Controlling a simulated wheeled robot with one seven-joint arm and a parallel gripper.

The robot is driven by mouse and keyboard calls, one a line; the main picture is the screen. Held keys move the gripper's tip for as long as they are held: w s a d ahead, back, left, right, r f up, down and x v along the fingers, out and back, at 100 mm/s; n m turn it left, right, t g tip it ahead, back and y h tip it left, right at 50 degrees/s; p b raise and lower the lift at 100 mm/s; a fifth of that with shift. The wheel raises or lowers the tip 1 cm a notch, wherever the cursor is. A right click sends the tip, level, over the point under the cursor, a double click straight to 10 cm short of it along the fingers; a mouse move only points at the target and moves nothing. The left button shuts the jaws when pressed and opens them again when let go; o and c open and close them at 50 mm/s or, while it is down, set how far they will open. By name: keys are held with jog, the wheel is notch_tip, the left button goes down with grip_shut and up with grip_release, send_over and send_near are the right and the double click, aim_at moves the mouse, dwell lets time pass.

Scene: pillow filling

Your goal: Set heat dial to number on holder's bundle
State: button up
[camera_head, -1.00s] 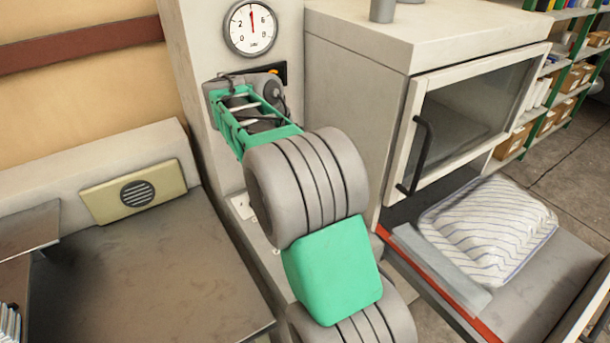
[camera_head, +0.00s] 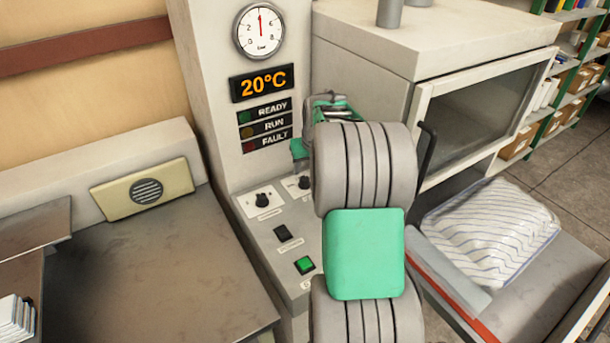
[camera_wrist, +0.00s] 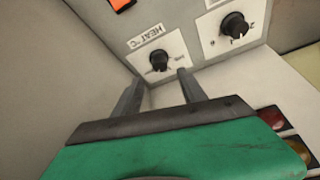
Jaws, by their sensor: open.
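The heat dial (camera_wrist: 159,60) is a small black knob on a white plate marked HEAT °C. In the wrist view it lies just beyond my gripper (camera_wrist: 160,84), roughly between the two fingertips. The fingers are apart with nothing held; I cannot tell whether they touch the knob. In the head view the heat dial (camera_head: 304,182) appears to be the right knob, close beside my arm, and my fingertips are hidden there. The dial's numbers are too small to read. A white stack (camera_head: 17,315) is cut off at lower left; no number is legible on it.
A second black knob (camera_head: 263,200) sits beside the heat dial. Below are a dark switch (camera_head: 283,233) and a green button (camera_head: 304,265). The display (camera_head: 262,82) reads 20°C, under a round gauge (camera_head: 259,31). A striped pillow (camera_head: 488,232) lies at right.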

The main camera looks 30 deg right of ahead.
aim_at(304, 178)
jog(key=p+x, duration=0.1)
jog(key=x, duration=0.6)
grip_shut()
dwell(0.3)
